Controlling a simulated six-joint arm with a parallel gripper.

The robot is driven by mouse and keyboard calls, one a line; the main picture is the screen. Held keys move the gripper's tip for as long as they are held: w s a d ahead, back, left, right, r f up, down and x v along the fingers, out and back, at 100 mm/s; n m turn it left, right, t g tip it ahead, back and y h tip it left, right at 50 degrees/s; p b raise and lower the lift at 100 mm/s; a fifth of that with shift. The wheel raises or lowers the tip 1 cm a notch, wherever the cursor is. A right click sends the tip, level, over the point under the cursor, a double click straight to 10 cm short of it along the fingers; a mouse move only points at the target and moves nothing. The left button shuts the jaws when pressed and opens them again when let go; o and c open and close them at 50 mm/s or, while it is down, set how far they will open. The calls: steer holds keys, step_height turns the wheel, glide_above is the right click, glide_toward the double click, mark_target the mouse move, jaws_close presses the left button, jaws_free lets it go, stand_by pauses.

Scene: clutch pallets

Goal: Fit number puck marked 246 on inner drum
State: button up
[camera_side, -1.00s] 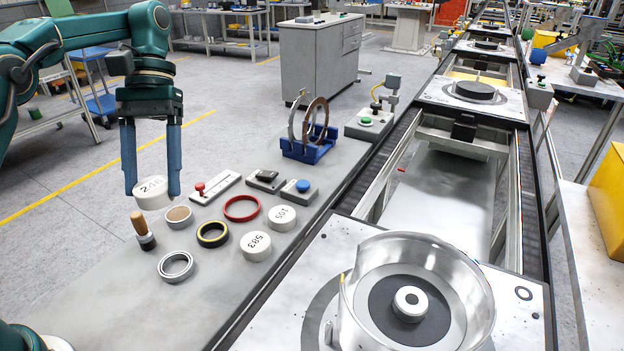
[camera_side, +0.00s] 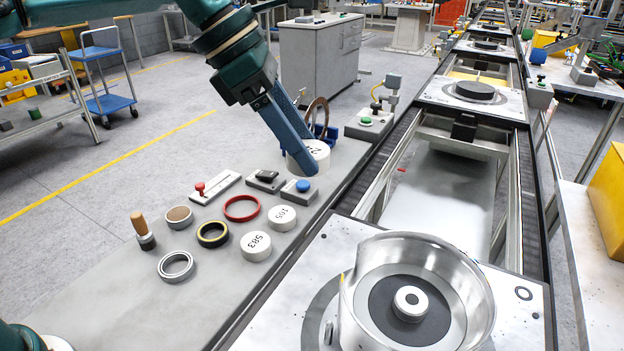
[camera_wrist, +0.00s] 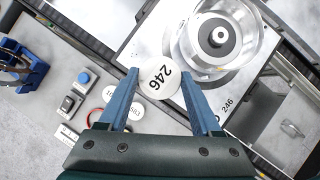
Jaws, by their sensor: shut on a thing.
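My gripper (camera_side: 308,154) is shut on a white round puck (camera_side: 318,150), held in the air above the far part of the grey bench. The wrist view shows the puck (camera_wrist: 160,77) between the blue fingers, marked 246. The inner drum, a dark disc with a pale hub (camera_side: 410,302), sits inside a shiny metal ring (camera_side: 465,290) on a pallet at the front right. In the wrist view the hub (camera_wrist: 219,36) lies beyond the puck, up and right. That pallet bears the mark 246 (camera_wrist: 227,106). My gripper is apart from the drum.
A blue stand (camera_side: 322,136) holding upright rings is partly hidden behind my gripper. The conveyor runs alongside.

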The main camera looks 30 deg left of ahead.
steer(key=s+d+r, duration=0.1)
steer(key=s+d, duration=0.1)
steer(key=d, duration=0.4)
glide_above(417, 299)
steer(key=a, duration=0.1)
steer(key=shift+n, duration=0.3)
steer(key=f, duration=0.6)
steer(key=shift+s+a+f, duration=0.1)
steer(key=shift+s+f, duration=0.1)
steer(key=shift+s, duration=0.15)
steer(key=shift+f, duration=2)
steer(key=shift+f, duration=0.3)
steer(key=shift+f, duration=0.35)
steer(key=o, duration=1.3)
steer(key=shift+r, duration=0.1)
